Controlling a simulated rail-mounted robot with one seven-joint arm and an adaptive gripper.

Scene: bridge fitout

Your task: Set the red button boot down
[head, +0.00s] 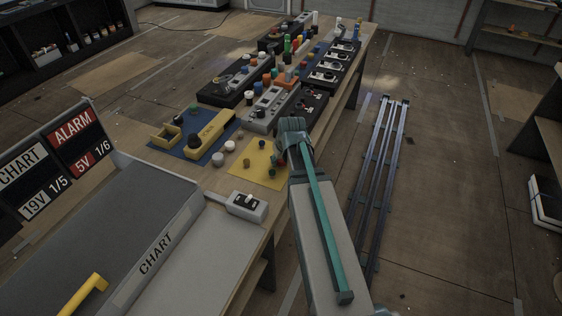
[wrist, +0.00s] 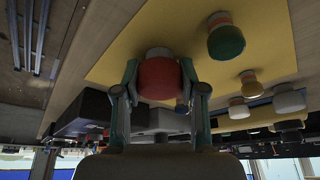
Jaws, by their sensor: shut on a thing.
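The red button boot (wrist: 158,82) is between the fingers of my gripper (wrist: 159,70) in the wrist view, with a pale grey-white end showing beyond it. My gripper is shut on the boot's sides. The boot lies over the yellow mat (wrist: 120,52) in that view; I cannot tell whether it touches the mat. In the head view the yellow mat (head: 252,178) lies on the bench, left of my arm.
A green and orange cap (wrist: 226,38) and several smaller caps stand close by in the wrist view. A blue mat (head: 196,152) with yellow trays lies left of the yellow mat. Button panels (head: 268,108) crowd the bench behind. A grey switch box (head: 246,206) stands in front.

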